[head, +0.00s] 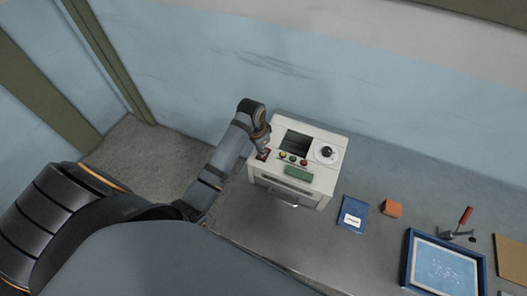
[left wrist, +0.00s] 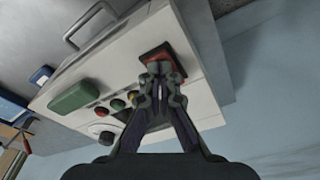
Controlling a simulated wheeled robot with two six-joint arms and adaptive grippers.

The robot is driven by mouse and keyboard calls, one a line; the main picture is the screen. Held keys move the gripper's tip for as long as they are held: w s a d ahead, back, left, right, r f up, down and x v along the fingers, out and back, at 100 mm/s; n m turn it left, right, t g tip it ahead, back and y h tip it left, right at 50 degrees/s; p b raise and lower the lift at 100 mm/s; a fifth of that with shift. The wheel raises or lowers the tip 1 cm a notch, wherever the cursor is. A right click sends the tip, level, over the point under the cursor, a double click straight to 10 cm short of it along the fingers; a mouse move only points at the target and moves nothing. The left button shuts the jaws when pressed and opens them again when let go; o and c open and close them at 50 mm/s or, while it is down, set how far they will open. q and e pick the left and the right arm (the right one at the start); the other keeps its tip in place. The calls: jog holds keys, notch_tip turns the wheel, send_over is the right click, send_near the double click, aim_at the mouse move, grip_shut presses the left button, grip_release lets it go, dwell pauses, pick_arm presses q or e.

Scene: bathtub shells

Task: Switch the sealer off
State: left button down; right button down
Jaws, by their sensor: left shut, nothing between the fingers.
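The sealer looks to be the white box-shaped machine (head: 318,183) on the grey bench against the wall. Its top carries a dark window, small coloured buttons (head: 292,158), a round dial (head: 326,153) and a green block (head: 299,173). A red switch in a dark frame (left wrist: 164,55) sits near one corner of the panel in the left wrist view. My left gripper (left wrist: 163,72) is shut and empty, with its fingertips at the red switch, partly covering it. I cannot tell if they touch it or which way it is set. In the head view the left gripper (head: 263,150) is over the panel's left side.
Right of the machine lie a blue packet (head: 352,214) with a white label and an orange block (head: 392,208). Further right are a blue-framed tray (head: 408,278), a red-handled clamp (head: 464,217) and a brown board (head: 511,258). A metal handle (head: 284,203) juts from the machine's front.

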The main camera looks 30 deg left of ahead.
pick_arm(q)
notch_tip(320, 180, up, 2)
jog(key=shift+r+p, duration=0.25)
jog(key=shift+p, duration=0.6)
jog(key=shift+r, duration=2.25)
